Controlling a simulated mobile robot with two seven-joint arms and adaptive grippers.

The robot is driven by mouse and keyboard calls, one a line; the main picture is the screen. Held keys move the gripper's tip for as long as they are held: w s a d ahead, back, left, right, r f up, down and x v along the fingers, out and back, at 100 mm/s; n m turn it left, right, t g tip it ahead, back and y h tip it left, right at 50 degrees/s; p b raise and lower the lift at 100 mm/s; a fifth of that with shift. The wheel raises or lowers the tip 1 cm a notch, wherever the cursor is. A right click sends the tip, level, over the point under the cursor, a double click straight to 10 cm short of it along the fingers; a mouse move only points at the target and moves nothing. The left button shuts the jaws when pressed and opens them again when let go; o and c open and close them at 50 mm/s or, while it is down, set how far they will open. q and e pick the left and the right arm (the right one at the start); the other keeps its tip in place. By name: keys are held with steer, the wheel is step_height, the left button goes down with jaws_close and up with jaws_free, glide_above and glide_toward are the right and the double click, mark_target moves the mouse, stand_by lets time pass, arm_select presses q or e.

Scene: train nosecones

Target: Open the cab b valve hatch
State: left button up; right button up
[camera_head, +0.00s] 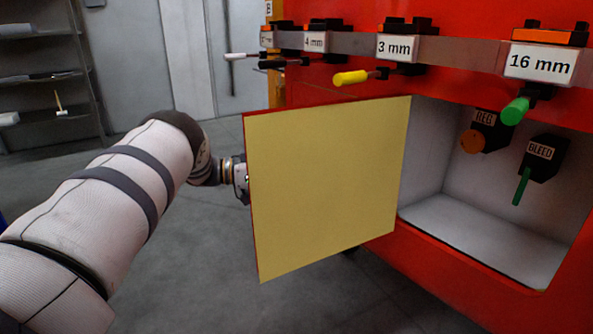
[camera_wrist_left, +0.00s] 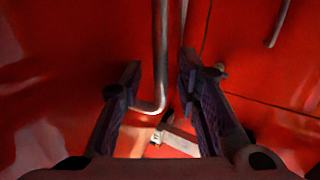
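The valve hatch door (camera_head: 325,190) stands swung open in the head view, its yellow inner face toward me and its red edge at the left. My left arm reaches behind the door's left edge, hiding the fingers there. In the left wrist view, my left gripper (camera_wrist_left: 159,68) is open, with a bent metal handle (camera_wrist_left: 160,55) between its fingers and gaps on both sides. The red surface behind fills that view. My right gripper is not visible.
Above the compartment, a metal rail holds tools with labels, including 3 mm (camera_head: 397,47) and 16 mm (camera_head: 540,63); yellow and green handles stick out. Shelves (camera_head: 45,75) stand at the far left. The floor left of the door is clear.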

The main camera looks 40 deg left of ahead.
arm_select(q)
steer(key=v, duration=1.2)
